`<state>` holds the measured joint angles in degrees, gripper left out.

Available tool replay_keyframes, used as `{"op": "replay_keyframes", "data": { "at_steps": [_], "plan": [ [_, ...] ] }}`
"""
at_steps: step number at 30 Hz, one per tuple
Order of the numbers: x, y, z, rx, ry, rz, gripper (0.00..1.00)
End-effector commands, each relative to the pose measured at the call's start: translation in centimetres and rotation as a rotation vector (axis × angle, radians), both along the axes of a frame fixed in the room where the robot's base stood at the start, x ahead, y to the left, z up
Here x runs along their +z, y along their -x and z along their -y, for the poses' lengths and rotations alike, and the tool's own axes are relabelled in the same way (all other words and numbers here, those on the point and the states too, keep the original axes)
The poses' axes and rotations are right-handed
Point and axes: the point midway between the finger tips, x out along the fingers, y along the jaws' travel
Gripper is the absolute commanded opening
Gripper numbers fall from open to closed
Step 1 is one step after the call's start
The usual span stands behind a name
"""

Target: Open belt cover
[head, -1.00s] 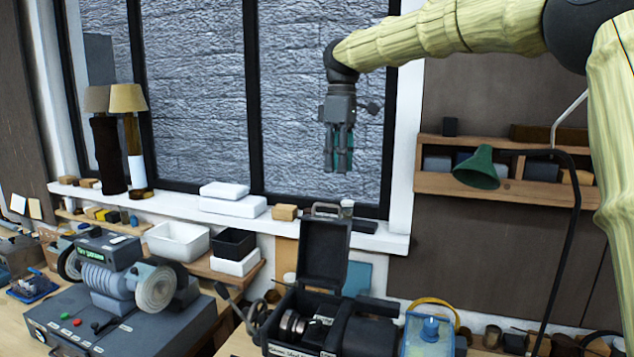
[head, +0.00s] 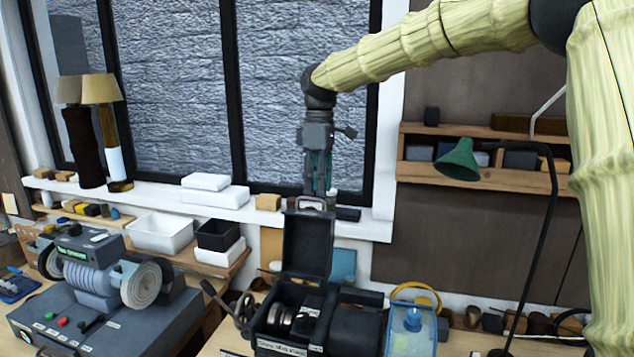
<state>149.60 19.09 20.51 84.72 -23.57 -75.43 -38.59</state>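The belt cover (head: 307,243) is a dark lid standing upright at the back of a black machine housing (head: 262,318) on the bench. Its pale handle (head: 312,203) is at the top edge. The housing is open below it, with round metal parts (head: 280,320) showing inside. My gripper (head: 318,190) points straight down just above or behind the handle. The fingertips overlap the handle in the picture, and I cannot tell whether they touch it. The finger gap is too small to read.
A grinder (head: 95,280) with pale wheels stands at left. A blue container (head: 412,335) and a green lamp (head: 459,160) are at right. White and black trays (head: 160,233) sit left of the cover. The windowsill (head: 375,222) runs behind.

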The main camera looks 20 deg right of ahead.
Motion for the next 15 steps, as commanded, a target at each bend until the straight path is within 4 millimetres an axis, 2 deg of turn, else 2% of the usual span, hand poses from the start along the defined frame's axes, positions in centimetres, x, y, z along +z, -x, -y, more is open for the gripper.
{"op": "replay_keyframes", "data": {
  "at_steps": [1, 5, 14, 15],
  "plan": [
    [-0.8, -0.4, -0.1, 0.000, 0.000, -0.006, 0.30],
    [-1.5, -0.4, -0.1, 0.000, 0.000, -0.007, 0.30],
    [-1.1, 0.9, 0.1, -0.003, -0.001, 0.005, 0.30],
    [-1.1, 0.8, 0.1, -0.003, -0.001, 0.003, 0.25]
  ]
}}
